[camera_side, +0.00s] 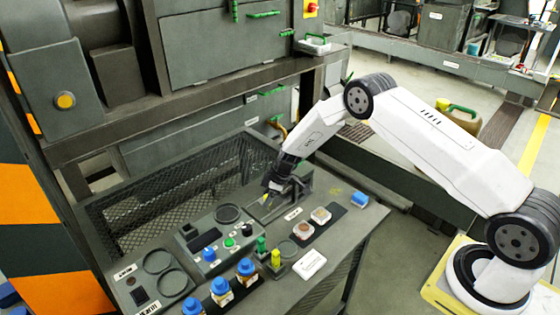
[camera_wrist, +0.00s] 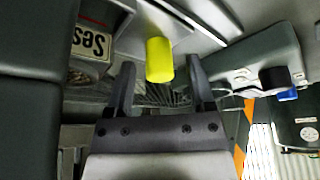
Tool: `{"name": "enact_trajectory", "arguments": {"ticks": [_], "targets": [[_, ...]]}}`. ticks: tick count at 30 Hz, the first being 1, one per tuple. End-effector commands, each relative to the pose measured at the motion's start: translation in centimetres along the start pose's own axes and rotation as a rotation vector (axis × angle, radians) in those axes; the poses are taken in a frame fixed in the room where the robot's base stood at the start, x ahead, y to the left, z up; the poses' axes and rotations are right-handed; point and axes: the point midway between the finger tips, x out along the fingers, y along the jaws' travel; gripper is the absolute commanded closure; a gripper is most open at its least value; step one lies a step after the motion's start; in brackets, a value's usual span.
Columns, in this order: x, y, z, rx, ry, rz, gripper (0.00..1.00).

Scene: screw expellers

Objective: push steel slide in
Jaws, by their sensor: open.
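The steel slide (camera_side: 264,208) is a pale flat strip on the bench top, by a dark block; its far end is hidden by my gripper. In the wrist view a bright metal strip (camera_wrist: 190,18), likely the slide, runs at the top. A yellow cylindrical handle (camera_wrist: 159,60) stands in front of it, and a small yellow tip (camera_side: 265,198) shows in the side view. My gripper (camera_side: 270,188) is low over the slide. In the wrist view my gripper (camera_wrist: 160,78) is open, one finger to each side of the handle, with gaps; I cannot tell any contact.
A label plate (camera_wrist: 90,42) lies left of the handle. A button panel (camera_side: 222,240) stands left of my gripper, with blue-capped jars (camera_side: 221,290) in front. Two sample dishes (camera_side: 320,215) and a blue item (camera_side: 360,199) sit right. A mesh guard (camera_side: 150,212) closes the back.

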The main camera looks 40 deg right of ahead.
Motion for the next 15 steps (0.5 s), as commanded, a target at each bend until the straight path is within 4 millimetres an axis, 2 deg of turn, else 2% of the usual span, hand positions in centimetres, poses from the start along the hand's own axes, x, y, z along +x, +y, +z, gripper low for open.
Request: {"name": "enact_trajectory", "arguments": {"ticks": [15], "targets": [[-5.2, 0.0, 0.0, 0.001, 0.000, 0.000, 0.31]]}}
